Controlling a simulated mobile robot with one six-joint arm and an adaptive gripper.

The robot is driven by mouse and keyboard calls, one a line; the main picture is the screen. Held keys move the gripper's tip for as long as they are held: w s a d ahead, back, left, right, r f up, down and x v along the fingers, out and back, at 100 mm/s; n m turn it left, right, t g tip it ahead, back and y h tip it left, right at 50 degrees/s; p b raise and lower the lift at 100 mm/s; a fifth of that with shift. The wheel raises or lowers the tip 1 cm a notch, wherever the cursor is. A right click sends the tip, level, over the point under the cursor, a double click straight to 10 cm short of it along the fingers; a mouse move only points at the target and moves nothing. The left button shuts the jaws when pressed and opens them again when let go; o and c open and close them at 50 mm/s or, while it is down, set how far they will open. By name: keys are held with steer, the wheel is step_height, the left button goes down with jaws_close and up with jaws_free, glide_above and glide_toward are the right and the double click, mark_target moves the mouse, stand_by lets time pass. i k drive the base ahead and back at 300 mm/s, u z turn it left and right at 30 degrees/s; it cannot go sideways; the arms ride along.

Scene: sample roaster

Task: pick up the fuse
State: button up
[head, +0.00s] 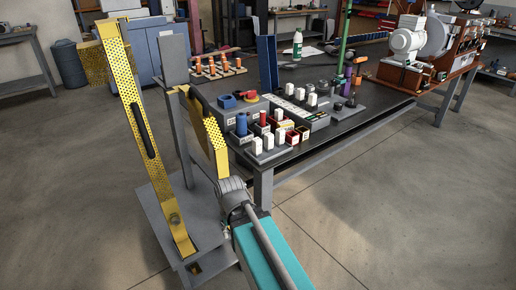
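Several small white blocks stand upright in grey holders at the near left corner of the dark workbench (331,140). One white block (257,146) is in the front row, and another (312,99) stands farther back. A blue cylinder (242,124) and a red cylinder (263,118) stand beside them. I cannot tell which of these is the fuse. The grey end of my arm, with my gripper (232,188), is low in front of the bench corner, apart from the blocks. Its fingers cannot be made out.
A yellow perforated guard (140,120) on a grey stand rises left of my arm. A yellow panel (214,146) is close to my arm's end. The floor (410,215) at right is clear.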

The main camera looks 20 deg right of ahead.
mark_target(256, 143)
steer(key=k, duration=0.8)
steer(key=z, duration=0.75)
steer(key=i, duration=1)
steer(key=u, duration=0.05)
